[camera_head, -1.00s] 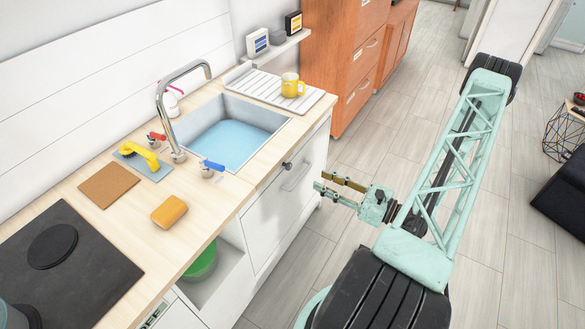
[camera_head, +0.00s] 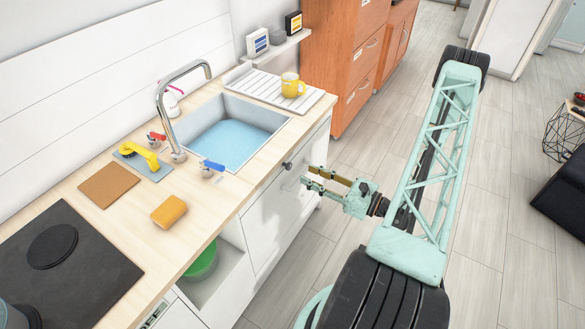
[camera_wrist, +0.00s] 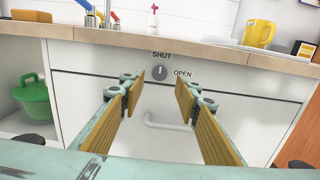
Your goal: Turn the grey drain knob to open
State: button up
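The grey drain knob (camera_wrist: 159,73) is on the white cabinet front below the counter edge, between my fingers in the wrist view. Its mark points up to the label SHUT; the label OPEN is to its right. It also shows as a small dark knob in the head view (camera_head: 287,165). My gripper (camera_head: 305,177) is open and empty, in front of the cabinet and apart from the knob. Its two yellow-padded fingers also show in the wrist view (camera_wrist: 160,92). The sink (camera_head: 230,132) holds blue water.
A white drawer handle (camera_wrist: 167,122) sits below the knob. The wooden counter edge (camera_wrist: 215,48) juts out above it. A yellow mug (camera_head: 292,86) stands on the drying rack, and a green pot (camera_wrist: 33,102) is in the open shelf at left.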

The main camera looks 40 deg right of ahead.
aim_at(290, 167)
jog(key=shift+x, duration=4.15)
jog(key=shift+c, duration=0.4)
jog(key=c, duration=0.7)
